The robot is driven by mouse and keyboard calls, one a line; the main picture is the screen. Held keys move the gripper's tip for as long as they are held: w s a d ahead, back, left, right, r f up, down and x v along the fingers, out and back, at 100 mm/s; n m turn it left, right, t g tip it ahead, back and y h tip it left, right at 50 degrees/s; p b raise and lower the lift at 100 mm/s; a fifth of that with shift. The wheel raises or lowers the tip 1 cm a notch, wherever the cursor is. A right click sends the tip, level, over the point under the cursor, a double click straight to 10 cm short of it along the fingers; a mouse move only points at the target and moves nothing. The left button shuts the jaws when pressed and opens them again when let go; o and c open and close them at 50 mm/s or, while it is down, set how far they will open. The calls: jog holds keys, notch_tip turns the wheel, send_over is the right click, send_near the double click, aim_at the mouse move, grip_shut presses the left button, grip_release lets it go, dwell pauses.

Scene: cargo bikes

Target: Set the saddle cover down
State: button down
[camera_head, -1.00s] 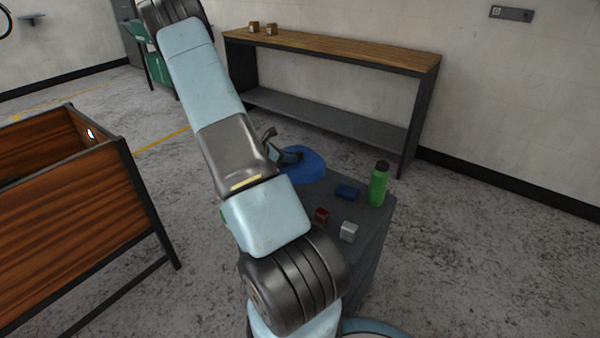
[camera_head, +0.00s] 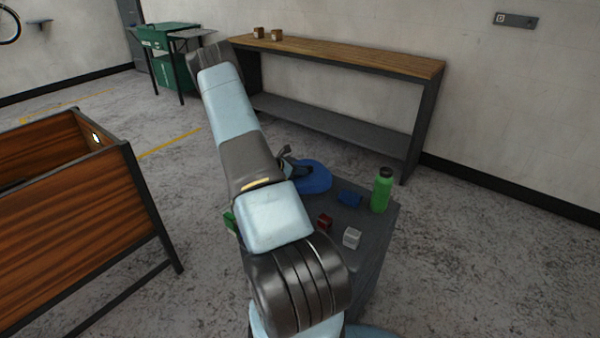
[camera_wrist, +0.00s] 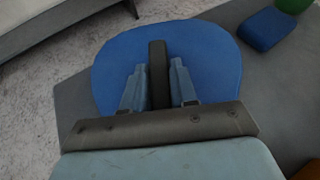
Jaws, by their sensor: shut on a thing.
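The blue saddle cover (camera_head: 317,178) is at the far left end of the small dark grey table (camera_head: 372,235), partly hidden behind my arm. In the wrist view the saddle cover (camera_wrist: 205,50) is a wide rounded blue shape with a dark upright strip (camera_wrist: 158,75) in its middle. My gripper (camera_wrist: 158,85) is shut on this strip, one finger on each side. In the head view my gripper (camera_head: 292,163) shows partly behind my arm. The cover is over or at the table's edge; I cannot tell whether it touches the top.
A blue block (camera_head: 349,199), a red block (camera_head: 324,222), a white block (camera_head: 352,237) and a green bottle (camera_head: 382,190) stand on the table. A wooden-sided cargo box (camera_head: 75,220) is at left. A long bench (camera_head: 345,53) stands behind, with a green cart (camera_head: 172,70) further left.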

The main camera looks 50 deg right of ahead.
jog(key=shift+f, duration=0.5)
jog(key=c, duration=0.9)
grip_release()
jog(key=shift+a, duration=0.1)
